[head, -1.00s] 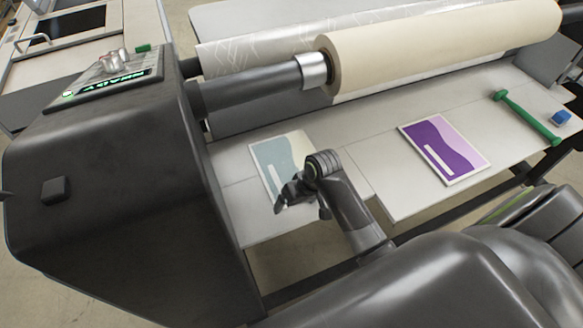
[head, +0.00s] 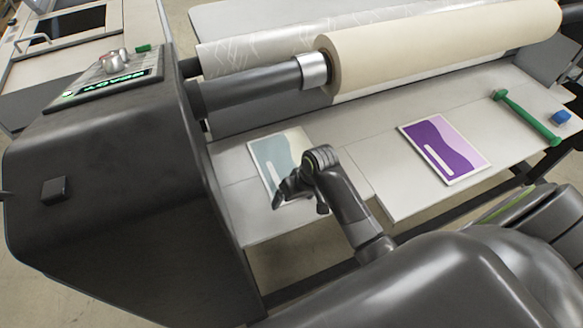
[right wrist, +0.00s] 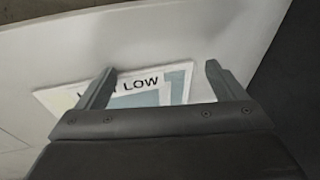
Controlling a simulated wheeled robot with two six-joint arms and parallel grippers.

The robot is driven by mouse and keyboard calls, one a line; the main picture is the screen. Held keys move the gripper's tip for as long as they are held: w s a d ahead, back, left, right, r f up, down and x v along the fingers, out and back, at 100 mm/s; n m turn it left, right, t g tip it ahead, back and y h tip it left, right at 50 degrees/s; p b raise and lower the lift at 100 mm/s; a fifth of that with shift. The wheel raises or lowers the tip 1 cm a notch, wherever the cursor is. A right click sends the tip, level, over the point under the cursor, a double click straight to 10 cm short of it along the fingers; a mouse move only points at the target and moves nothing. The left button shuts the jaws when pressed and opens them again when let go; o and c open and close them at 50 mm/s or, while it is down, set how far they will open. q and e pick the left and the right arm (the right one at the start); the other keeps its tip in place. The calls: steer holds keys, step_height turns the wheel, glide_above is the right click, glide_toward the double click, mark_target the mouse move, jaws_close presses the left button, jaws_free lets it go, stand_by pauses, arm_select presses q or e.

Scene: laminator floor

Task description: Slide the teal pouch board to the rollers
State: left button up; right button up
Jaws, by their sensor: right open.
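The teal pouch board (head: 273,156), pale with a teal wave print, lies flat on the left part of the light feed table (head: 232,211), in front of the rollers. My right gripper (head: 279,199) is at the board's near edge and hides part of it. In the right wrist view the gripper (right wrist: 160,82) is open, its two fingers apart with the board (right wrist: 150,84) between and beyond them; printed text ending in "LOW" shows there. I cannot tell whether the fingers touch the board. The cream roll (head: 430,45) and a dark roller shaft (head: 245,88) lie behind the table. My left gripper is out of view.
A purple board (head: 446,153) lies farther right on the table. A green roller-like handle (head: 527,117) and a blue block (head: 561,117) are at the right end. The dark machine housing (head: 100,190) stands close on the left. Bare table lies between the boards.

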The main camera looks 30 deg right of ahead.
steer(key=shift+w+d, duration=0.15)
steer(key=shift+w, duration=1.8)
steer(key=shift+s+f, duration=0.1)
steer(key=shift+s, duration=0.15)
stand_by(0.6)
steer(key=shift+a, duration=0.55)
steer(key=shift+w+d+b, duration=0.15)
steer(key=shift+w+b, duration=0.2)
steer(key=shift+w, duration=1.95)
steer(key=shift+s+p, duration=0.55)
steer(key=shift+s, duration=0.15)
stand_by(0.6)
steer(key=shift+s+a+v, duration=0.1)
steer(key=shift+a+v, duration=0.1)
steer(key=shift+v, duration=0.85)
steer(key=shift+s+a+v, duration=0.1)
steer(key=shift+a+v, duration=0.15)
steer(key=shift+v, duration=0.75)
steer(key=shift+s+a+v, duration=0.1)
steer(key=shift+a+v, duration=0.1)
steer(key=shift+v, duration=0.85)
